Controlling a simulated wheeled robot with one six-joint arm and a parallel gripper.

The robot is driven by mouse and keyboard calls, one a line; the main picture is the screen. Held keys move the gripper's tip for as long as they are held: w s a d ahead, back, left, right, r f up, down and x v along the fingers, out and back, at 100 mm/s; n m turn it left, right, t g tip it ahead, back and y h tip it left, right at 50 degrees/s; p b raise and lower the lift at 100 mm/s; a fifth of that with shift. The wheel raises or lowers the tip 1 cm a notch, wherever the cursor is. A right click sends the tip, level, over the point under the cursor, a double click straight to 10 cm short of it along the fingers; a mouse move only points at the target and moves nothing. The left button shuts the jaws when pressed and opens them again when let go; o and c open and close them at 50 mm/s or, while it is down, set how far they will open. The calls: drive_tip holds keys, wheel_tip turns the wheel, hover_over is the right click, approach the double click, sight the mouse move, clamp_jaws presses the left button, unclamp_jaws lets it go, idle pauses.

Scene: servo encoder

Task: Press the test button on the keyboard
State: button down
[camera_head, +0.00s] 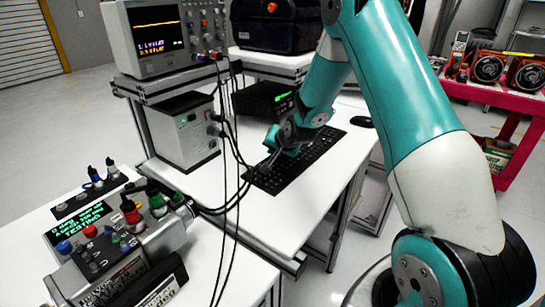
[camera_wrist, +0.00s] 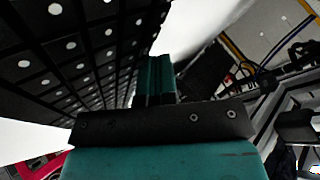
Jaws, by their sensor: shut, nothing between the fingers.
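A black keyboard (camera_head: 295,162) lies on the white desk in the head view. It also fills the upper left of the wrist view (camera_wrist: 75,60), seen close up, with pale marks on its keys. My gripper (camera_head: 270,160) is over the keyboard's near left end. In the wrist view its teal fingers (camera_wrist: 154,75) are together with nothing between them, their tips close beside the keys. I cannot tell whether the tips touch a key. I cannot make out which key is the test button.
An oscilloscope (camera_head: 160,35) stands on a shelf above a grey power supply box (camera_head: 183,135). Black cables (camera_head: 228,120) hang left of my gripper. A tester with a green display (camera_head: 75,225) sits at the lower left. A black mouse (camera_head: 362,122) lies right of the keyboard.

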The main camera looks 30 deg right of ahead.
idle(0.4)
drive_tip(key=shift+r+p, duration=0.55)
drive_tip(key=shift+r, duration=0.2)
wheel_tip(320, 180, up, 5)
drive_tip(key=p, duration=0.3)
drive_tip(key=shift+a, duration=0.1)
idle(0.7)
